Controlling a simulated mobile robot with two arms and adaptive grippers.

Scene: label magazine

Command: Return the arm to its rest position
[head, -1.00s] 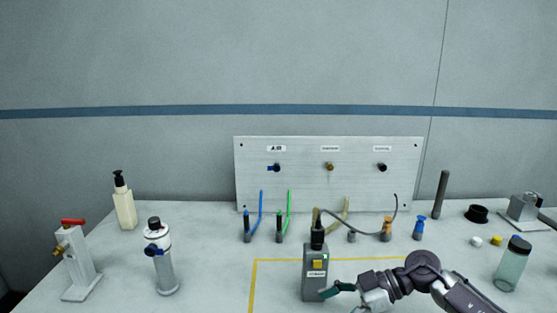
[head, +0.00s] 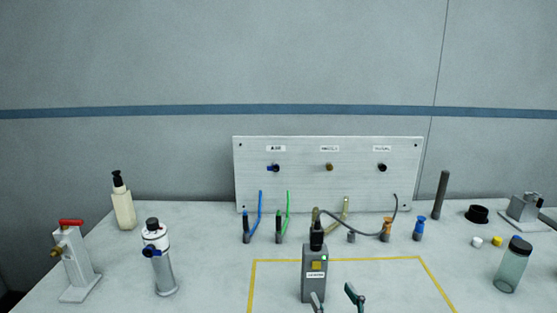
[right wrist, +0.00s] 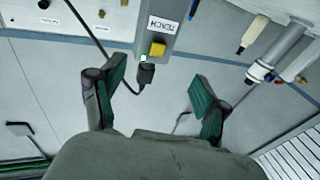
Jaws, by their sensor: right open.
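My right gripper (head: 336,300) shows only as two dark fingertips at the bottom edge of the head view. It is open with nothing between its fingers. The rest of my right arm is out of that view. In the right wrist view its green-padded fingers (right wrist: 160,92) stand wide apart. A grey box (head: 315,284) with a yellow button and a small green light stands upright just left of and beyond the fingertips. It also shows in the right wrist view (right wrist: 167,18), beyond the fingers. A black plug (head: 317,238) sits at its top, with a grey cable. My left gripper is not in view.
A yellow outline (head: 385,259) marks the table around the box. Behind are blue (head: 260,210) and green (head: 289,209) leads and a panel (head: 300,180) with three ports. A clear jar (head: 511,268) stands right; a white-and-grey cylinder (head: 164,272) and red-handled stand (head: 76,265) stand left.

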